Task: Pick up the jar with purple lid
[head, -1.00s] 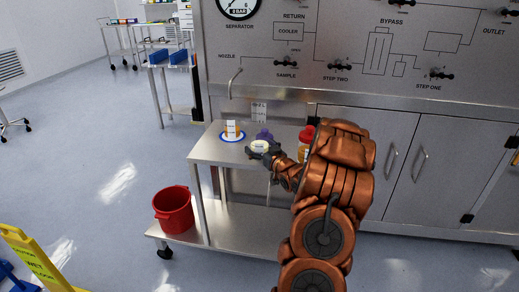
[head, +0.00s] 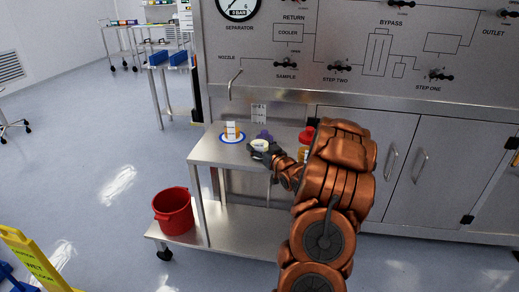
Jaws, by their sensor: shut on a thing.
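The purple lid (head: 265,134) shows at the back of the small steel cart's top, just behind my gripper (head: 261,151). The dark fingers are shut around a pale, rounded shape directly below the lid, which looks like the jar's body. The fingers and wrist hide most of the jar, so I cannot tell whether it is clear of the cart top. My arm reaches in from the lower right.
A red-lidded jar (head: 307,134) stands close to the right of my wrist, partly hidden by my arm. A red bucket (head: 173,211) stands on the cart's lower shelf (head: 238,232).

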